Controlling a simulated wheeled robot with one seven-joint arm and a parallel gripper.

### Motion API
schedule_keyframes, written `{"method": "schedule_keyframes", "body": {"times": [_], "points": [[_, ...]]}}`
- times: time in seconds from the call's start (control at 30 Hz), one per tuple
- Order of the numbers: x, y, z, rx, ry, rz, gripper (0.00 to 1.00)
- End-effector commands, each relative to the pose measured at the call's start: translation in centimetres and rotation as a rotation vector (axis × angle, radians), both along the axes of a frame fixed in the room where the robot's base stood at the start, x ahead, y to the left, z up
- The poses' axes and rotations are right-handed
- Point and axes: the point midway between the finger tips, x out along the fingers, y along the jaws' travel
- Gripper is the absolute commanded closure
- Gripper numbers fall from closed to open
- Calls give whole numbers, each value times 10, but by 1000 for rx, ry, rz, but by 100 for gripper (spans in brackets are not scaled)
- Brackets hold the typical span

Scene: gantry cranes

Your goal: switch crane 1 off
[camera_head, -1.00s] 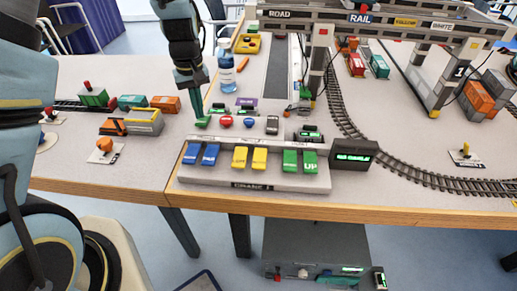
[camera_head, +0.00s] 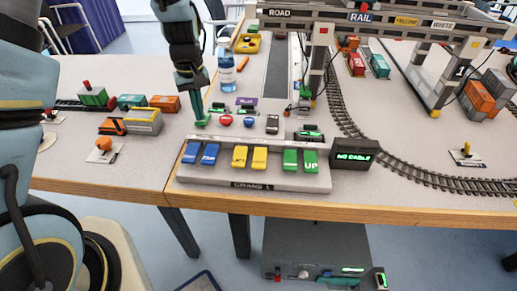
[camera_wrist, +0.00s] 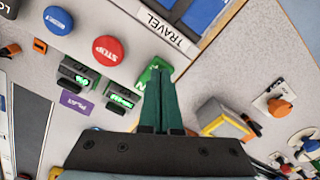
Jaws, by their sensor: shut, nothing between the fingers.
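The crane control panel (camera_head: 255,178) stands at the table's front edge, with a label that reads like CRANE 1. A green switch (camera_head: 201,123) sits at its back left corner; in the wrist view the green switch (camera_wrist: 142,78) shows part of a letter N. My gripper (camera_head: 200,114) is shut and empty, pointing down at this switch. In the wrist view my gripper (camera_wrist: 158,72) covers much of the switch; I cannot tell whether it touches. A red STOP button (camera_wrist: 108,49) and a blue RESET button (camera_wrist: 58,20) sit beside it. The gantry crane (camera_head: 459,72) bears a 1.
Blue, yellow and green keys (camera_head: 240,157) line the panel front. A display (camera_head: 353,155) with green text stands at its right. A bottle (camera_head: 227,72) stands behind my gripper. Toy wagons (camera_head: 145,120) lie to the left; curved rails (camera_head: 400,172) run to the right.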

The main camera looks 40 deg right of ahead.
Motion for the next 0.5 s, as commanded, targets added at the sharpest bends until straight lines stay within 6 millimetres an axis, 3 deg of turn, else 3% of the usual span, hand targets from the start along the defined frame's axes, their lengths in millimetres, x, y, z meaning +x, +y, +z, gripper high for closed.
{"method": "schedule_keyframes", "body": {"times": [0.5], "points": [[0, 0, -8, 0, 0, 0, 100]]}}
